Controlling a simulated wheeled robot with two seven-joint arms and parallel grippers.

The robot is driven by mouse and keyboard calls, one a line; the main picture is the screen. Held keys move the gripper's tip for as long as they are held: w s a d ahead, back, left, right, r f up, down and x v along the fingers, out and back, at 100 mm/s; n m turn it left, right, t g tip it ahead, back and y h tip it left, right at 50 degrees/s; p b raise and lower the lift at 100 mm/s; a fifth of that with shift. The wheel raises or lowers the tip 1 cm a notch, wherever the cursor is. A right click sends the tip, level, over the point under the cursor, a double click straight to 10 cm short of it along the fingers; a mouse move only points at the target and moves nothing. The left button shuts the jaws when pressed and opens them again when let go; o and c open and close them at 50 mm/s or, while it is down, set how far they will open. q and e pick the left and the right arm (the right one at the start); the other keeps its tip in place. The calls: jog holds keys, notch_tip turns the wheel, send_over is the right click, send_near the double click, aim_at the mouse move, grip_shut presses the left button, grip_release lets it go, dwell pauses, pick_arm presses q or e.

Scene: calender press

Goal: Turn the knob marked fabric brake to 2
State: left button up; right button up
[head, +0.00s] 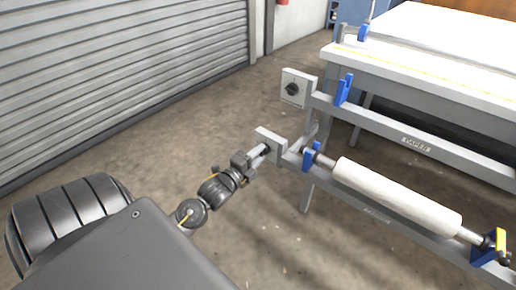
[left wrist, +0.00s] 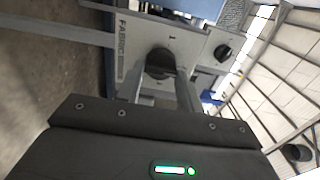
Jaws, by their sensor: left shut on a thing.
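The fabric brake knob (left wrist: 159,60) is dark and round, on a light grey plate (left wrist: 190,42) whose edge reads "FABRIC" in the left wrist view. My left gripper (left wrist: 163,82) has its two fingers on either side of this knob and is shut on it. A small mark shows on the plate above the knob; the other marks and the knob's pointer are too hidden or blurred to read. In the head view my left gripper (head: 264,151) reaches the lower plate (head: 270,139) at the end of the lower rail, and hides most of the knob. My right gripper is not in view.
A second dark knob (head: 292,89) sits on the upper plate, at the end of the rail labelled "PAPER" (head: 417,145). A white roll (head: 395,196) lies in blue brackets just right of my left gripper. The floor left of the frame is clear.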

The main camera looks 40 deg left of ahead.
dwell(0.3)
pick_arm(q)
jog(key=o, duration=1)
jog(key=s, duration=1)
jog(key=shift+s, duration=0.4)
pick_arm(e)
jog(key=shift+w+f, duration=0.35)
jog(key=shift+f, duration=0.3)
pick_arm(q)
jog(key=shift+d, duration=0.1)
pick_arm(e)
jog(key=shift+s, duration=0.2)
